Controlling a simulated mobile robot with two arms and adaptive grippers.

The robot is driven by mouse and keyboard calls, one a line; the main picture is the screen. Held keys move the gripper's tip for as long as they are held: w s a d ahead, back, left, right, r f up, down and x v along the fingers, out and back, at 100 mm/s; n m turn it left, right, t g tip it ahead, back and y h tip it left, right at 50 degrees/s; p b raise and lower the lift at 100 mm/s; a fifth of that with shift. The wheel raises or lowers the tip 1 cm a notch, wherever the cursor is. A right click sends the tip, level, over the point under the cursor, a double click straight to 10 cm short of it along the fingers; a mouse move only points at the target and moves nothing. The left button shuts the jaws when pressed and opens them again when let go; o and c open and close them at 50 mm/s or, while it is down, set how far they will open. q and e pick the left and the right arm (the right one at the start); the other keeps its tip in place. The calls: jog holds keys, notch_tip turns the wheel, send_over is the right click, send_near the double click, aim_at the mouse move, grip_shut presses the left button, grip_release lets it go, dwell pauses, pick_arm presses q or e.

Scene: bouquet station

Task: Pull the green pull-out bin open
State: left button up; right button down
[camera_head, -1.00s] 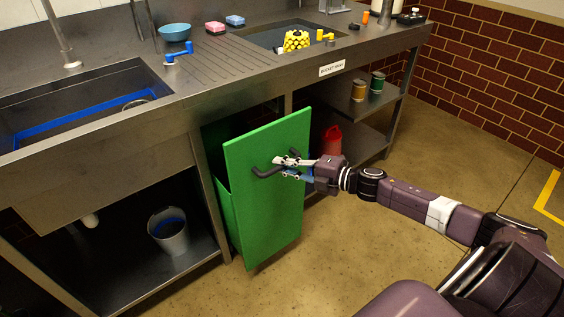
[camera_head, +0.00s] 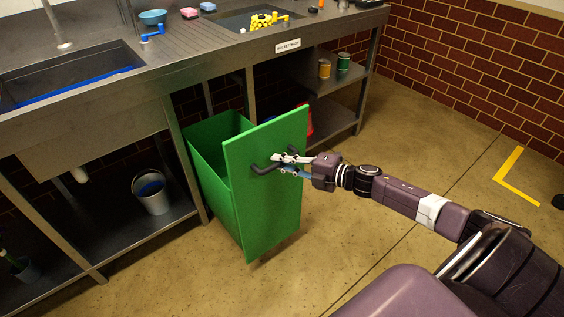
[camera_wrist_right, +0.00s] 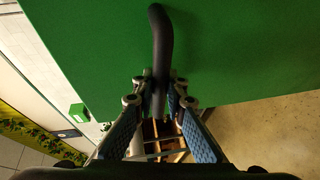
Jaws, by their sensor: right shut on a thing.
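The green pull-out bin (camera_head: 209,153) stands drawn out from under the steel counter, its open top showing behind its tall front panel (camera_head: 262,205). A dark bar handle (camera_head: 266,167) sits on the upper part of that panel. My right gripper (camera_head: 284,163) is shut on the handle. In the right wrist view the dark handle (camera_wrist_right: 160,35) runs down from the green panel (camera_wrist_right: 235,50) between the two fingers (camera_wrist_right: 158,105). My left gripper is in neither view.
The steel counter (camera_head: 195,60) with sinks runs along the back. A grey bucket (camera_head: 152,192) stands on the low shelf left of the bin. Cans (camera_head: 324,69) and a partly hidden red container (camera_head: 308,122) are to the right. The floor (camera_head: 350,215) before the bin is clear.

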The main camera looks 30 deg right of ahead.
dwell(0.3)
jog(key=c, duration=1.9)
grip_release()
jog(key=shift+c, duration=0.2)
jog(key=v, duration=1.2)
